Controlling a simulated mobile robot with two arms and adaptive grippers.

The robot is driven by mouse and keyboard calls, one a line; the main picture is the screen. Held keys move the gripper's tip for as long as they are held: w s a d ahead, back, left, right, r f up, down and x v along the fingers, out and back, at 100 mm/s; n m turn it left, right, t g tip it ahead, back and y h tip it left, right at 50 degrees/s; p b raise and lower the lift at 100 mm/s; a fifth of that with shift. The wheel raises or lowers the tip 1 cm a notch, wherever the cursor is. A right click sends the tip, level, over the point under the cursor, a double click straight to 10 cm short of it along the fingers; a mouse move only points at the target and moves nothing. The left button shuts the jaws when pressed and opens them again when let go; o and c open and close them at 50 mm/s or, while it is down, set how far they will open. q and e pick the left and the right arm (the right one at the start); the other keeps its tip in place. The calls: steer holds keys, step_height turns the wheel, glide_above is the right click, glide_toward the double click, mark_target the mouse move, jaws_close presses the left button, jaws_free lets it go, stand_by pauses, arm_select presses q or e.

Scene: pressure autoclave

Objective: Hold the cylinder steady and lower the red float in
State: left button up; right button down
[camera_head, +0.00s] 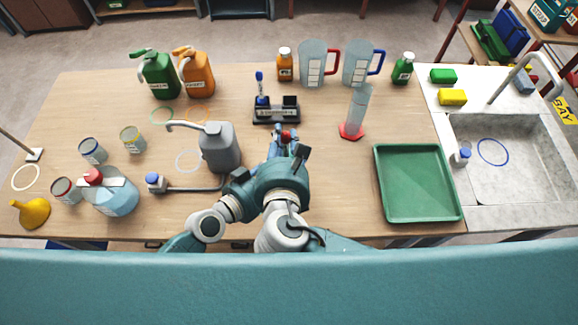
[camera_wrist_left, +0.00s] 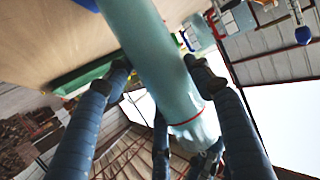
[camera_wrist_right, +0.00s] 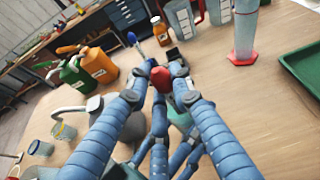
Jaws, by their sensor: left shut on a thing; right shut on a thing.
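My left gripper (camera_wrist_left: 162,72) is shut on a teal, see-through cylinder (camera_wrist_left: 160,50), which runs between its fingers in the left wrist view. The cylinder has a red ring near its mouth, low in that picture. In the head view my arms hide this cylinder. My right gripper (camera_wrist_right: 161,94) is shut on the red float (camera_wrist_right: 160,78), whose rounded red top shows between its fingertips. The float is also a small red spot in the head view (camera_head: 286,134), at the tip of my right gripper (camera_head: 285,145). The float's lower part is hidden, so I cannot tell whether it is inside the cylinder.
A clear cylinder with a red foot (camera_head: 351,131) stands to the right. A black stand (camera_head: 277,111) with a blue-topped float is just behind my right gripper. A grey jug (camera_head: 220,148) stands close on the left. A green tray (camera_head: 418,183) lies right of clear tabletop.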

steer(key=shift+f, duration=0.1)
steer(key=c, duration=1.5)
jaws_free()
steer(key=shift+o, duration=0.2)
arm_select(q)
steer(key=shift+r, duration=0.1)
arm_select(e)
steer(key=v, duration=0.7)
steer(key=shift+s, duration=0.2)
arm_select(q)
steer(key=o, duration=1.6)
steer(key=shift+c, duration=0.2)
steer(key=shift+s, duration=0.1)
